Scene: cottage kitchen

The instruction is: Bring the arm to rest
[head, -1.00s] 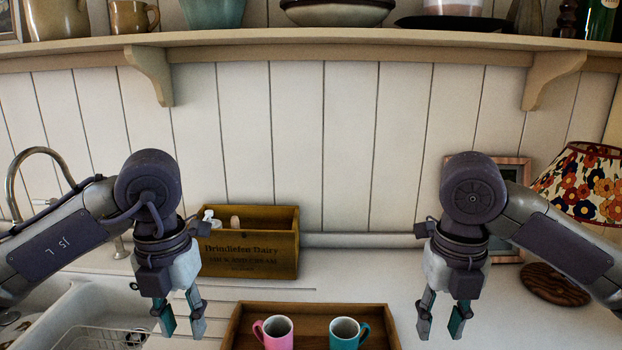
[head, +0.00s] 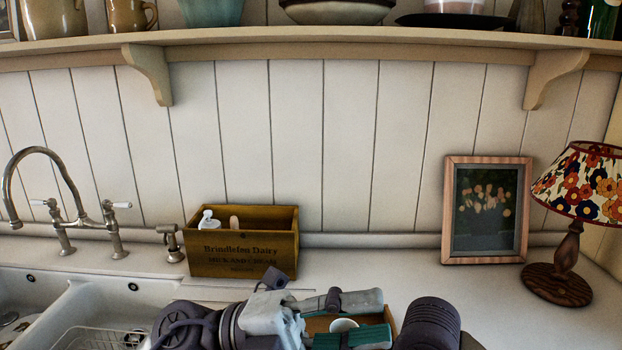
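My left gripper (head: 364,318) lies low in the head view, turned sideways with its fingers pointing right. Its two fingers are apart, with nothing held between them. It crosses in front of the wooden tray (head: 318,325), of which only small parts show. The pale inside of one mug (head: 343,324) shows between the fingers; the rest of it is hidden. The pink mug is hidden behind my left gripper. A dark rounded link of my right arm shows at the bottom, right of the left fingertips. My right gripper is not visible.
A wooden dairy crate (head: 243,250) with bottles stands against the wall. The sink (head: 75,310) and tap (head: 62,205) are at the left. A picture frame (head: 486,212) and a flowered lamp (head: 575,205) stand at the right. The counter (head: 500,305) is clear at the right front.

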